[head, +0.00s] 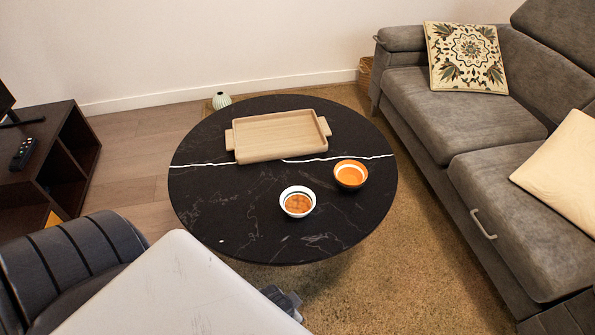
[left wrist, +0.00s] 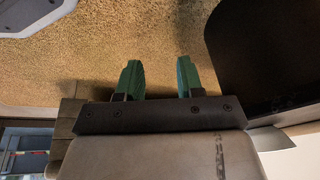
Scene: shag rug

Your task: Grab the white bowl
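The white bowl (head: 297,202) stands upright on the round black table (head: 240,215), near its front middle. It is white outside with an orange-brown inside. My left gripper (left wrist: 160,80) shows in the left wrist view with two green fingers spread apart and nothing between them. It is over the rug, apart from the bowl. The bowl does not show in the left wrist view. My right gripper is in neither view.
An orange bowl (head: 350,174) stands right of the white bowl. A wooden tray (head: 280,135) lies behind them. A grey sofa (head: 450,120) borders the right side, and a dark shelf (head: 50,160) stands at the left. The table's left part is clear.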

